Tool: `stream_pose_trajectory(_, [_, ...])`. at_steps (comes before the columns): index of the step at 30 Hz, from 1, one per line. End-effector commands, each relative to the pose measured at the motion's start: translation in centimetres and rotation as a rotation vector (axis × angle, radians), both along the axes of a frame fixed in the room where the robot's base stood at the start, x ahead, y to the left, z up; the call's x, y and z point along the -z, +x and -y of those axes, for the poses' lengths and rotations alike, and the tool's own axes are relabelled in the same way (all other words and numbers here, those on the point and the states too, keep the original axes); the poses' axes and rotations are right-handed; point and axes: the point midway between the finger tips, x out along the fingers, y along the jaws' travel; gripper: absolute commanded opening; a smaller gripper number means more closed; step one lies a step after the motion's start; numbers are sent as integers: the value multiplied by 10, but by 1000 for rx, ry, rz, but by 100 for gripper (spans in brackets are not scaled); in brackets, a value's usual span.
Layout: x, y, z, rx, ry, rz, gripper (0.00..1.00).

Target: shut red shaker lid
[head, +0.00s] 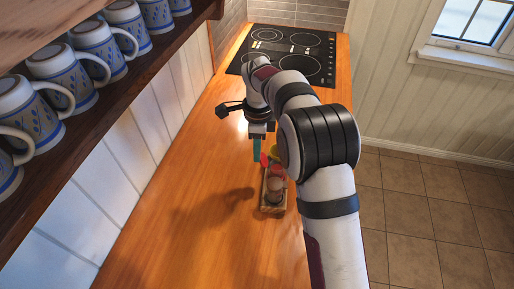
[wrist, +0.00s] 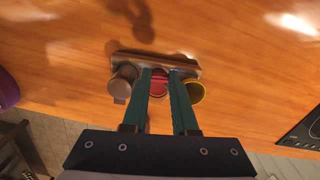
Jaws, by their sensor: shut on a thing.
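The red shaker (head: 277,170) stands in a small wooden rack (head: 273,208), between a brown shaker (head: 274,186) and a yellow shaker (head: 276,154). Its red lid (head: 264,158) shows beside my gripper's teal fingertips (head: 257,155) and appears raised. In the wrist view, my gripper (wrist: 162,74) points down over the rack, its two fingers on either side of the red lid (wrist: 159,77). The gripper is shut on this red part; the fingers hide its sides. The brown shaker (wrist: 123,82) is left of the fingers and the yellow shaker (wrist: 194,92) is right.
The rack sits on a wooden counter (head: 190,215) near its right edge, with tiled floor beyond. A black cooktop (head: 290,50) is at the far end. Blue-patterned mugs (head: 98,42) stand on a shelf at upper left. The counter left of the rack is clear.

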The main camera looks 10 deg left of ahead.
Motion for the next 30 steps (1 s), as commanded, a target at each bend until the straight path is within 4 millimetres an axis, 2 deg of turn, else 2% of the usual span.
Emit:
stream_pose_trajectory(11, [-5, 3, 16, 5, 196, -38, 0])
stream_pose_trajectory(30, [-1, 11, 58, 7, 793, -153, 0])
